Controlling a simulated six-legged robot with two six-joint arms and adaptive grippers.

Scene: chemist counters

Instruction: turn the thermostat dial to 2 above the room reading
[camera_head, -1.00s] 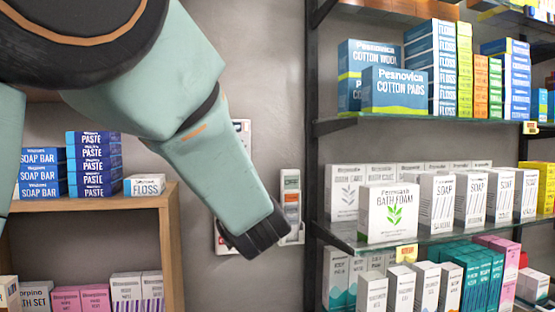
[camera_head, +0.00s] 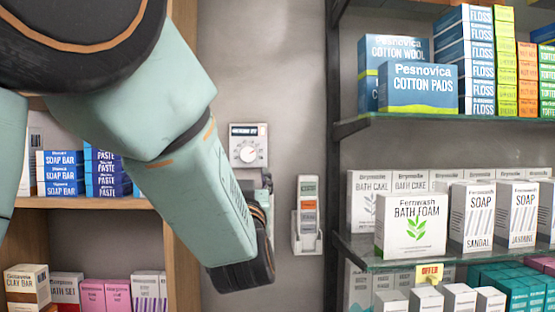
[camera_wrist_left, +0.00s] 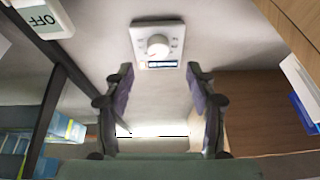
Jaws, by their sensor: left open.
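The thermostat (camera_head: 248,146) is a white square plate on the grey wall, with a round white dial (camera_head: 247,154) and a dark display strip above it. The display's text is too small to read surely. In the left wrist view the thermostat (camera_wrist_left: 141,32) appears upside down, with its dial (camera_wrist_left: 158,46) just beyond my fingertips. My left gripper (camera_wrist_left: 160,72) is open and empty, its two fingers apart on either side below the plate. In the head view my left arm hides most of that gripper, just below the thermostat. My right gripper is not in view.
A holder with cards (camera_head: 307,215) hangs on the wall right of the thermostat. Dark-framed glass shelves (camera_head: 430,118) with boxed goods stand at the right. A wooden shelf unit (camera_head: 90,202) with boxes stands at the left.

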